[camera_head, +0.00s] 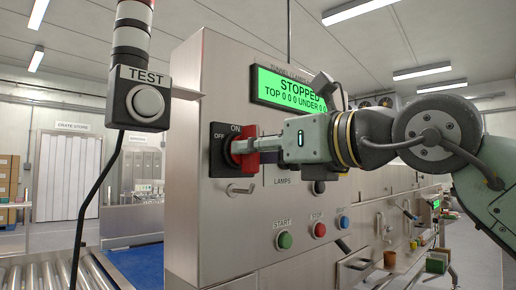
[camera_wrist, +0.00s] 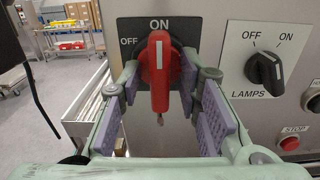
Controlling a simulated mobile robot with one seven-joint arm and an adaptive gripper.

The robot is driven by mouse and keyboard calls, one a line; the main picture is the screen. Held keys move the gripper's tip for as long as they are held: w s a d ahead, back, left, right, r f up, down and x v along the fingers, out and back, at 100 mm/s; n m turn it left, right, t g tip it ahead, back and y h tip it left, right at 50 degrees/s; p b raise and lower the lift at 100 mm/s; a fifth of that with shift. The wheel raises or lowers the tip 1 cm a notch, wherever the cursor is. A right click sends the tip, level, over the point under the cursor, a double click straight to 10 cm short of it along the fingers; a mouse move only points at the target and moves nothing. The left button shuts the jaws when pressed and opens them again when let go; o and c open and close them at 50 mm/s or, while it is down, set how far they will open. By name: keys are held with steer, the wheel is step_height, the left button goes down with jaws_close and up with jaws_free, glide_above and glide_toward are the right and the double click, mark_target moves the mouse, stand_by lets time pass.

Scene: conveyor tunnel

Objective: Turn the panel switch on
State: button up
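The panel switch (camera_head: 243,148) is a red handle on a black plate marked OFF at the left and ON at the top. In the wrist view the red handle (camera_wrist: 160,75) stands upright, its white line toward ON. My gripper (camera_head: 265,144) is at the handle, reaching in from the right. In the wrist view my gripper (camera_wrist: 160,92) has its purple-padded fingers on both sides of the handle. They are spread, with a gap showing on each side. Contact at the far fingertips is hard to tell.
A black LAMPS knob (camera_wrist: 265,68) and a red STOP button (camera_wrist: 293,139) sit close on the right. The green display (camera_head: 288,90) reads STOPPED. A TEST box (camera_head: 143,100) with a hanging cable stands in front at the left. A roller conveyor (camera_head: 45,273) lies lower left.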

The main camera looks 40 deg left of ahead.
steer(key=shift+d, duration=0.1)
steer(key=d, duration=1.1)
steer(key=shift+s+d, duration=0.4)
steer(key=shift+s, duration=0.05)
